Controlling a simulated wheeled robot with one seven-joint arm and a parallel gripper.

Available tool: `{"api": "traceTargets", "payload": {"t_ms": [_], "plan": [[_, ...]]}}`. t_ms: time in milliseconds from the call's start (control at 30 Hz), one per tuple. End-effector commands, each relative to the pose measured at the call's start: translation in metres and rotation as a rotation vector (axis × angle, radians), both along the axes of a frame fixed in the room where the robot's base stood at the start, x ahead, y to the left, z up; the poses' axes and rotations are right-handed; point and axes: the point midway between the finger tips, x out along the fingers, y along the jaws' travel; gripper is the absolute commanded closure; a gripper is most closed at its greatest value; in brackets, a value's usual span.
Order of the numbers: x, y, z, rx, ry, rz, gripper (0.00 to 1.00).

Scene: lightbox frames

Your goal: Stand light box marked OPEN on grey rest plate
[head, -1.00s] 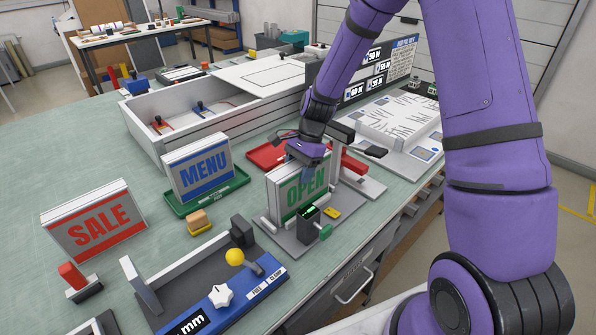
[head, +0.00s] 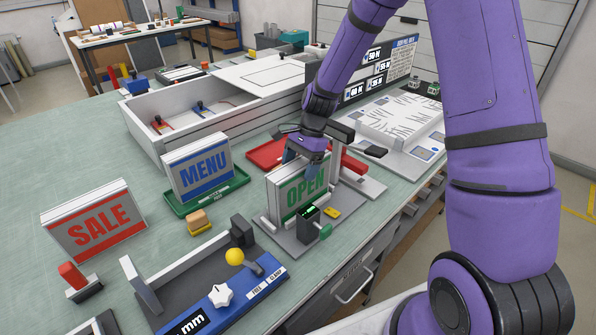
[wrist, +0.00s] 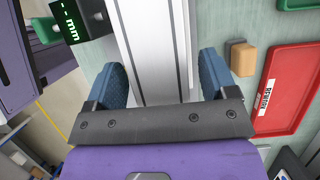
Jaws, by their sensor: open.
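The light box marked OPEN (head: 303,196) has green letters on a white face and grey sides. It stands upright on the grey plate (head: 284,238) beside a small green-lit display. My gripper (head: 303,160) is at the top of this box, one blue finger on each side. In the wrist view, the box's white and grey top (wrist: 155,50) lies between my open gripper's fingers (wrist: 160,82), with a gap visible on each side. The box's underside and its contact with the plate are hidden.
The MENU box (head: 200,172) stands in a green tray (head: 238,181). The SALE box (head: 98,226) stands at the left. A blue mm fixture (head: 240,293) with a yellow knob is in front. A red tray (head: 266,154) lies behind the OPEN box, near a grey upright.

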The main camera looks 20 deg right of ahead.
Motion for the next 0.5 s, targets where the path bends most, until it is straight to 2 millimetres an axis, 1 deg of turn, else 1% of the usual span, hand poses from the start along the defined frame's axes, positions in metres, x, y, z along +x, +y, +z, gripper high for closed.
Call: {"api": "traceTargets", "payload": {"t_ms": [33,300,500], "plan": [[0.002,-0.004,0.009,-0.001,-0.005,-0.002,0.21],[0.010,-0.023,0.060,-0.001,-0.005,-0.002,0.21],[0.014,-0.033,0.086,0.000,-0.002,-0.001,0.21]]}}
